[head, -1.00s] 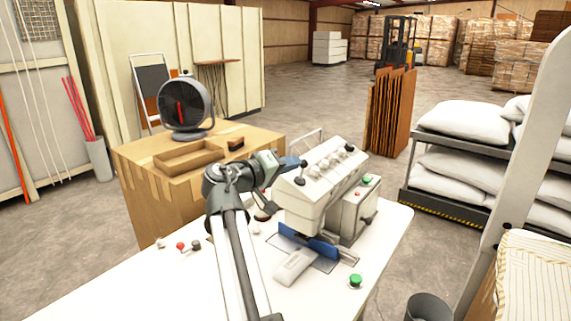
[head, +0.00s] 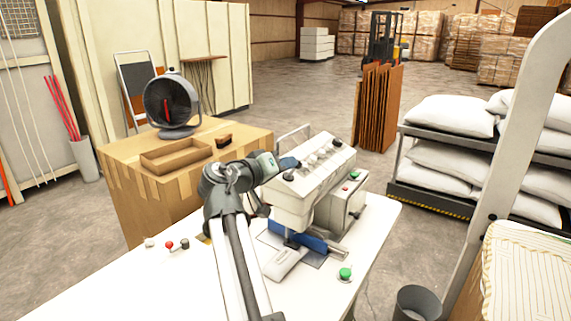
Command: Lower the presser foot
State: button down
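The white sewing machine (head: 312,178) stands on the white table, with several knobs along its sloped top. Under its head is a blue part (head: 298,238) and a white block (head: 284,262). A short dark rod (head: 290,241) comes down from the head to the block. I cannot tell clearly which part is the presser foot or whether it is up or down. My gripper (head: 289,163), with blue at its tip, is at the upper left edge of the machine head, near a dark knob (head: 289,175). It is too small to tell whether it touches anything or is open.
A green button (head: 345,273) is on the table (head: 190,285) to the right, small knobs including a red one (head: 169,245) to the left. A cardboard box (head: 125,180) with a fan (head: 171,103) stands behind. A grey bin (head: 417,302) is at the front right.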

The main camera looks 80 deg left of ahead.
dwell(0.3)
jog(key=s+a+r+v, duration=0.1)
jog(key=a+r+v, duration=0.1)
jog(key=v, duration=1.1)
jog(key=shift+w, duration=0.1)
